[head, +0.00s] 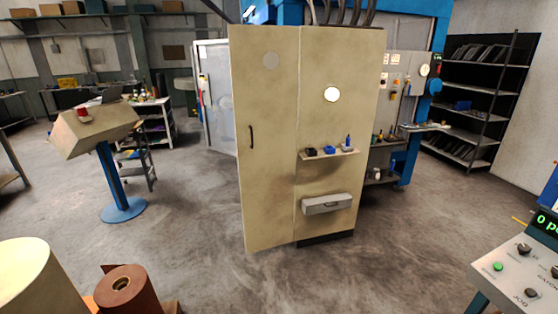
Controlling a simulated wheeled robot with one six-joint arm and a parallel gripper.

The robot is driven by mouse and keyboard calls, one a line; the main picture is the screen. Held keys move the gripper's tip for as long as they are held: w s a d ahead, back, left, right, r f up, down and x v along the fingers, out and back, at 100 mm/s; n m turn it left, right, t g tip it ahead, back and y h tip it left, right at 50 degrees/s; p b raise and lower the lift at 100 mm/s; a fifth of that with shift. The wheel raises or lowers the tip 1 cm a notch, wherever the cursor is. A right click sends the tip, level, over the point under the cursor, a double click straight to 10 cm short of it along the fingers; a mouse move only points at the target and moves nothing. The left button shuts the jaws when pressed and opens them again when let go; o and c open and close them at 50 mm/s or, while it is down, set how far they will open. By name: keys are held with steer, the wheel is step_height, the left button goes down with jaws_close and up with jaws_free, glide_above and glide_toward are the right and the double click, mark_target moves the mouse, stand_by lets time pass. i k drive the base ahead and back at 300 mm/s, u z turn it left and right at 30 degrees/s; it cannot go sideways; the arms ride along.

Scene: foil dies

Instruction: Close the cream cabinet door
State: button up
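The tall cream cabinet (340,130) stands in the middle of the head view. Its cream door (268,180) is the left panel, with a dark upright handle (251,137) near its left edge. The door's lower left corner comes lower in the picture than the cabinet's base, so the door seems to stand out towards me, hinged at the panel joint. The inside of the cabinet is hidden, and I cannot tell the exact opening angle. My gripper is not in view.
The cabinet's right face carries a small shelf (330,154) and a grey box (327,204). A blue-footed pedestal (122,209) stands left. Brown rolls (128,290) are at the front left, a control console (520,275) at the front right. The floor (210,265) before the door is clear.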

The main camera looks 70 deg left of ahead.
mark_target(264, 59)
steer(key=u, duration=3.3)
steer(key=i, duration=1.25)
steer(key=z, duration=0.85)
steer(key=i, duration=0.4)
steer(key=u, duration=0.5)
steer(key=i, duration=1.75)
steer(key=u, duration=0.1)
